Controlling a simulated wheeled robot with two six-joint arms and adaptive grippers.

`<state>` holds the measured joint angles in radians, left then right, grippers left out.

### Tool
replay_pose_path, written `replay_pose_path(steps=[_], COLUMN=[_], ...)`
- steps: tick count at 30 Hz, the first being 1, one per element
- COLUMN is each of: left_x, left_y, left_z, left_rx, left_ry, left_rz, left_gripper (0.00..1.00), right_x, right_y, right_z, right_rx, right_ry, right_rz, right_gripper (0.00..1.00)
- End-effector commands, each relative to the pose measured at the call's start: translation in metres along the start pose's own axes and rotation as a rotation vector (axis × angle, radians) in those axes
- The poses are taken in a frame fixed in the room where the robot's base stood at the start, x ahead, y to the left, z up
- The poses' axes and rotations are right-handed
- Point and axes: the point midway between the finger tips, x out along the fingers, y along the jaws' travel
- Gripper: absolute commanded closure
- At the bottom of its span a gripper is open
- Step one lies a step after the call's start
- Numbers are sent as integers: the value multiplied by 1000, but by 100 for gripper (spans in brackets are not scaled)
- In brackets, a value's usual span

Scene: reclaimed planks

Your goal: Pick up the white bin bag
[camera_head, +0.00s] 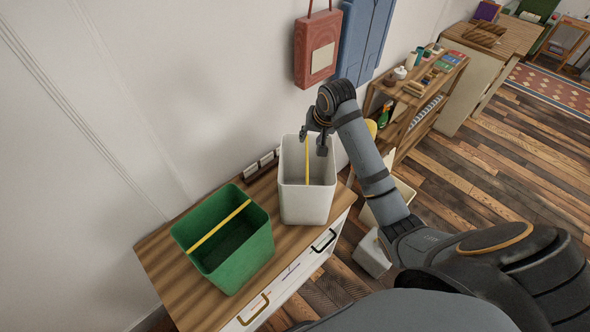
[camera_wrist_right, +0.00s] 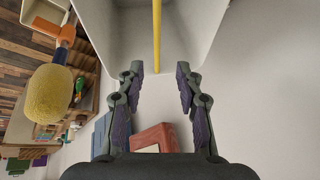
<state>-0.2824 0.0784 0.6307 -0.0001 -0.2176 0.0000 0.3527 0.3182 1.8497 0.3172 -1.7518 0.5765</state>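A white open-topped bin (camera_head: 305,208) stands on a wooden-topped cabinet against the wall, with a yellow strap (camera_head: 307,165) across its opening. No separate white bag can be made out; the strap and pale inside may belong to one. My right gripper (camera_head: 313,143) is over the bin's opening near its back rim. In the right wrist view the gripper (camera_wrist_right: 160,88) is open and empty, its fingers on either side of the strap's line. The strap (camera_wrist_right: 157,35) and the white bin (camera_wrist_right: 118,28) lie beyond the fingertips. My left gripper is not in view.
A green bin (camera_head: 236,262) with a yellow strap stands left of the white one on the cabinet top (camera_head: 160,262). Red (camera_head: 316,50) and blue (camera_head: 366,38) items hang on the wall. A low shelf (camera_head: 408,100) and pale boxes (camera_head: 371,256) are to the right.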

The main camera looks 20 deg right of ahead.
Motion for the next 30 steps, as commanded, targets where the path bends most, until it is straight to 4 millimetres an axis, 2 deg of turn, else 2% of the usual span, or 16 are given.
replay_pose_path(steps=[3,5,12,14,17,20,21,24,27,30], left_x=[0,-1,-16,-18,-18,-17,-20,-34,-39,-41], left_y=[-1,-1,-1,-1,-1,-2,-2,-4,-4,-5], left_z=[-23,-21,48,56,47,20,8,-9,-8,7], left_rx=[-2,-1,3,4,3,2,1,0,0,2], left_ry=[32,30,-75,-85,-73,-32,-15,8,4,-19], left_rz=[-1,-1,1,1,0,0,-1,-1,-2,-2], left_gripper=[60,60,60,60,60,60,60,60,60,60], right_x=[0,1,37,45,52,54,56,69,88,100], right_y=[0,0,0,0,0,0,0,0,1,1], right_z=[-1,-1,0,0,0,0,1,4,6,6], right_rx=[2,2,3,2,1,1,2,2,2,1], right_ry=[-1,-1,-5,-4,-1,-1,-3,-7,-3,-3], right_rz=[0,0,0,0,1,1,1,1,0,-1], right_gripper=[64,64,64,64,64,64,64,64,64,64])
